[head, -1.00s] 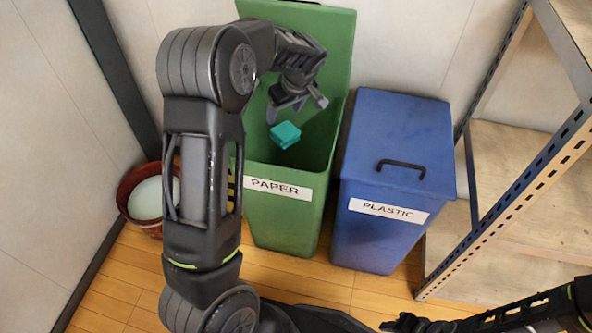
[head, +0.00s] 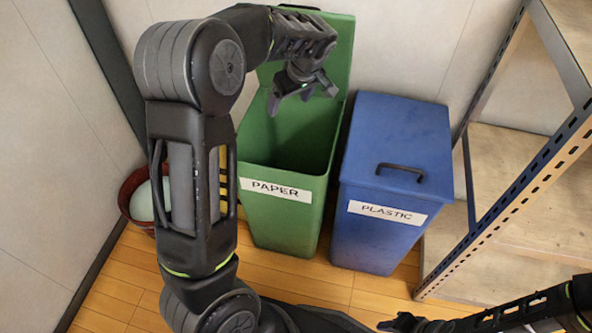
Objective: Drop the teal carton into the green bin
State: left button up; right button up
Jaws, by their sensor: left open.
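The green bin (head: 284,220) stands against the back wall with its lid up and a PAPER label on its front. My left gripper (head: 303,106) is open and empty above the bin's opening, near the raised lid. The teal carton is not visible now; the lower inside of the bin is hidden behind its front wall. My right gripper (head: 392,325) shows only partly at the bottom edge, and its jaws cannot be made out.
A blue bin (head: 385,235) with a closed lid and a PLASTIC label stands right of the green bin. A metal-framed shelf (head: 515,195) is at the right. A dark red bucket (head: 128,200) holding something pale stands at the left, partly behind my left arm.

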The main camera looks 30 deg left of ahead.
pick_arm(q)
jog(key=shift+s+d+r, duration=0.1)
jog(key=shift+d+r, duration=0.05)
jog(key=shift+r, duration=0.15)
dwell(0.6)
